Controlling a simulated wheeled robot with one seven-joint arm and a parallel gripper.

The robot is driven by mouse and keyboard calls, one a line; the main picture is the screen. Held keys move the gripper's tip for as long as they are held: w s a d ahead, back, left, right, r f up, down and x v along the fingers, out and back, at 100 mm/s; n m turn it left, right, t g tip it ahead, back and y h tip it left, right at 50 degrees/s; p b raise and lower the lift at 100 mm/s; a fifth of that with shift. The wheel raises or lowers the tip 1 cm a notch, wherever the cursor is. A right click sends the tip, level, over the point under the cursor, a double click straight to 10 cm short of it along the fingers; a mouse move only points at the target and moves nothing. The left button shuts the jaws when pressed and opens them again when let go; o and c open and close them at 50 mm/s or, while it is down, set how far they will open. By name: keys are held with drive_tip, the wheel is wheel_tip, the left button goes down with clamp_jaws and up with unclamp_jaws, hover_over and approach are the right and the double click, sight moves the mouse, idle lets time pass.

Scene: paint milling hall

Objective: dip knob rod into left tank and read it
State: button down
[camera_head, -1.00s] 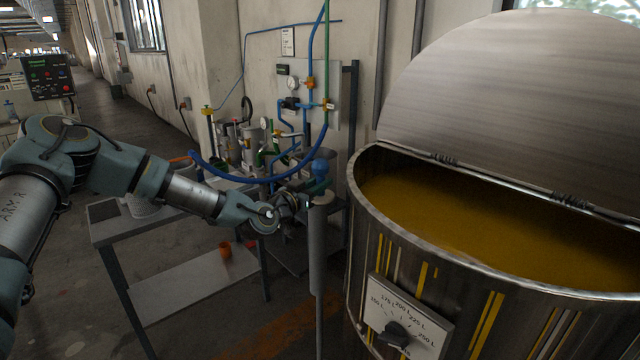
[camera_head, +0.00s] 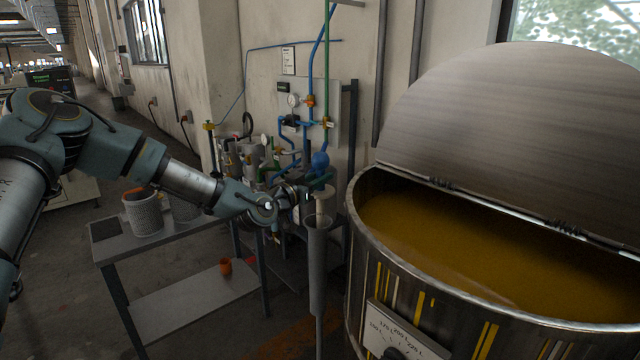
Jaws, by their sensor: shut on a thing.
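My gripper (camera_head: 306,196) is at the top of an upright grey tube (camera_head: 318,265) on a thin post, left of the tank. It is shut on the knob rod (camera_head: 325,204), whose pale upper part stands above the tube's open mouth. The rod's lower part is hidden, apparently inside the tube. Only one tank (camera_head: 353,235) is in view, at the right, a round steel vessel with its lid (camera_head: 510,130) raised. Ochre liquid (camera_head: 470,245) fills it to a little below the rim. Whether it is the left tank cannot be told.
A plate with litre marks and a dark pointer (camera_head: 398,335) is on the tank's front, partly cut off. A grey table (camera_head: 185,232) with a pale bucket (camera_head: 143,214) stands left of the tube. Blue pipes and gauges (camera_head: 305,125) line the wall behind. A small orange cup (camera_head: 225,266) sits on the lower shelf.

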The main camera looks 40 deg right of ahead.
wheel_tip(320, 180, up, 12)
drive_tip(key=p, duration=0.4)
drive_tip(key=shift+f, duration=0.25)
wheel_tip(320, 180, up, 25)
idle(1.9)
drive_tip(key=shift+p, duration=0.3)
